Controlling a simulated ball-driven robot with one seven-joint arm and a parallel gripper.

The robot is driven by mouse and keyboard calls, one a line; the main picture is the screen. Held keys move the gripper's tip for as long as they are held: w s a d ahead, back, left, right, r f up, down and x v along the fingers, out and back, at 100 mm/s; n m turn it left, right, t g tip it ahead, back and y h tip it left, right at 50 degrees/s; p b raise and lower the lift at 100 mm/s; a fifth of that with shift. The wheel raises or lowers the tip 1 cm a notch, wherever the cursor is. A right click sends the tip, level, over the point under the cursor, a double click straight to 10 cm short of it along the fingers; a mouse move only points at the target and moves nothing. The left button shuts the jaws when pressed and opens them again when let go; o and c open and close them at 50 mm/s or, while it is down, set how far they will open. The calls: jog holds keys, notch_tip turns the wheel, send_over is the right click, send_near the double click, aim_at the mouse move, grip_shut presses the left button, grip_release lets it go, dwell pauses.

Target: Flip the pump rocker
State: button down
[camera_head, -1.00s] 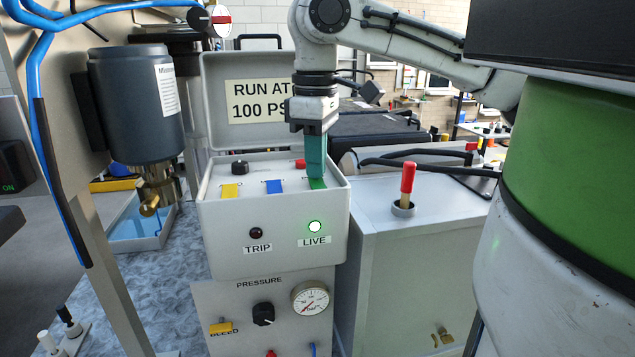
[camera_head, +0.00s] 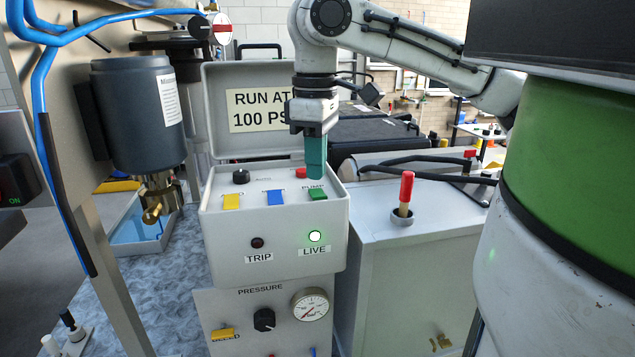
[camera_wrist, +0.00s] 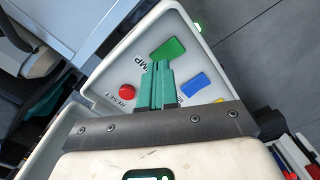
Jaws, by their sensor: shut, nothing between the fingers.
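The green pump rocker (camera_head: 317,195) sits at the right of the grey control box's sloping top, under a partly covered PUMP label. It also shows in the wrist view (camera_wrist: 168,49). My gripper (camera_head: 316,177) points down with its teal fingers shut and empty, just behind and above the green rocker. In the wrist view the closed fingertips (camera_wrist: 158,68) lie over the PUMP lettering, close to the rocker's edge. I cannot tell whether they touch the panel. The LIVE lamp (camera_head: 315,236) glows green and the TRIP lamp (camera_head: 257,243) is dark.
Blue (camera_head: 274,197) and yellow (camera_head: 231,202) rockers sit left of the green one. A red RESET button (camera_wrist: 129,90) and a black knob (camera_head: 241,176) are behind them. The raised lid (camera_head: 216,100) stands behind the panel. A red-handled lever (camera_head: 406,190) rises at right.

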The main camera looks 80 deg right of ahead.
aim_at(316, 190)
notch_tip(316, 190, up, 5)
jog(key=p, duration=0.4)
jog(key=shift+f, duration=0.1)
dwell(0.6)
